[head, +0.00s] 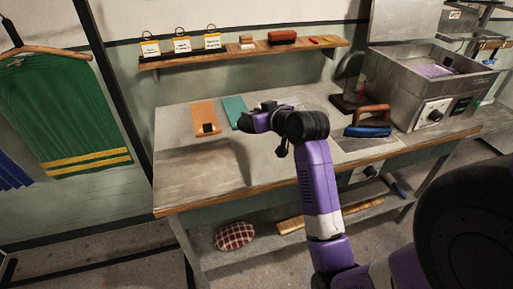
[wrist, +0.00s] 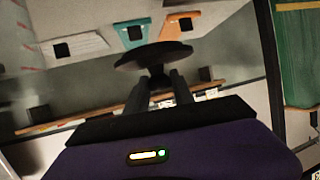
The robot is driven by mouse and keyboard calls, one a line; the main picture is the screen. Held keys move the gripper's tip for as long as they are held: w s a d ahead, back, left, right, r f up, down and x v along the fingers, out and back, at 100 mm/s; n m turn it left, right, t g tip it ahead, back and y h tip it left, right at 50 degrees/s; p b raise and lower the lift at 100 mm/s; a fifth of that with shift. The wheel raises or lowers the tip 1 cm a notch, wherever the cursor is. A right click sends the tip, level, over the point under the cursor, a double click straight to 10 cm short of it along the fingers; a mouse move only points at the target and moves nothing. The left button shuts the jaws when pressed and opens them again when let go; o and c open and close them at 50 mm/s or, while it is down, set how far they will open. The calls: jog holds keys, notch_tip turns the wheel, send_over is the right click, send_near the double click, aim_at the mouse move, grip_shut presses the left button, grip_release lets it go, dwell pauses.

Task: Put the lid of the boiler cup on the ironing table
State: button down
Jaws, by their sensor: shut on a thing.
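My gripper (wrist: 160,82) is shut on a dark, round, flat lid (wrist: 152,54), seen nearly edge-on past the fingertips in the wrist view. In the head view my gripper (head: 262,116) is over the back middle of the ironing table (head: 215,170), and the lid is hard to make out there. The wide table has a pale, worn top with a wooden front edge. The lid looks held above the top; the gap is unclear. I cannot pick out the boiler cup with certainty.
An orange board (head: 206,117) and a teal board (head: 234,110) lie left of my gripper. An iron with a blue base and brown handle (head: 372,120) stands right, before a metal tank (head: 430,85). A shelf (head: 240,52) runs behind. The table's front left is clear.

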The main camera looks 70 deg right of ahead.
notch_tip(320, 180, down, 13)
jog(key=shift+d+r, duration=0.1)
dwell(0.3)
jog(key=shift+f, duration=0.2)
jog(key=c, duration=1.1)
grip_release()
